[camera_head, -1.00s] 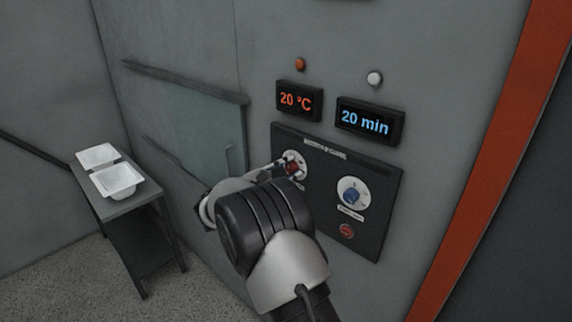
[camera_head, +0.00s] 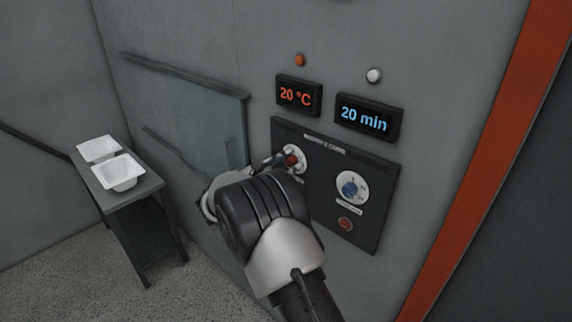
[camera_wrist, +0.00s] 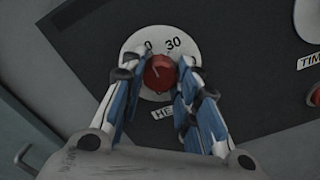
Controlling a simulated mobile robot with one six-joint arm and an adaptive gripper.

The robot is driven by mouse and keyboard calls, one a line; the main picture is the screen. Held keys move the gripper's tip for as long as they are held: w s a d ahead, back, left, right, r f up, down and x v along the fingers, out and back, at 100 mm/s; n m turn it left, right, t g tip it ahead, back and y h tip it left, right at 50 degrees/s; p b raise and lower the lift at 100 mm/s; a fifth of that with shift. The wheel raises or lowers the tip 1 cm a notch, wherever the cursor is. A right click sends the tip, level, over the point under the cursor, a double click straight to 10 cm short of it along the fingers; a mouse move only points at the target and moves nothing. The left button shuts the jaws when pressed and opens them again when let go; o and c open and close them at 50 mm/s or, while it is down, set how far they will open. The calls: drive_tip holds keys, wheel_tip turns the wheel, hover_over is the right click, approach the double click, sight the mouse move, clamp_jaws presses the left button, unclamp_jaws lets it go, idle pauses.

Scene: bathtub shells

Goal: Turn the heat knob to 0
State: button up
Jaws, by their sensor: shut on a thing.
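The red heat knob (camera_wrist: 159,74) sits on a white round dial (camera_wrist: 136,42) in the wrist view, between the marks 0 and 30. Its pale pointer line leans up and left, roughly toward the 0. My gripper (camera_wrist: 159,80) has one finger on each side of the knob and is shut on it. In the head view my gripper (camera_head: 284,162) reaches the knob (camera_head: 292,160) from the left, and my arm covers part of the panel. A "HE..." label (camera_wrist: 166,112) below the dial is partly hidden by a finger.
The dark control panel (camera_head: 330,205) also holds a blue knob (camera_head: 349,188) and a red button (camera_head: 345,224). A table (camera_head: 150,185) with white tubs (camera_head: 117,172) stands at left.

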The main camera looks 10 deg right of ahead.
drive_tip(key=o, duration=1.1)
drive_tip(key=shift+c, duration=0.2)
drive_tip(key=v, duration=1.2)
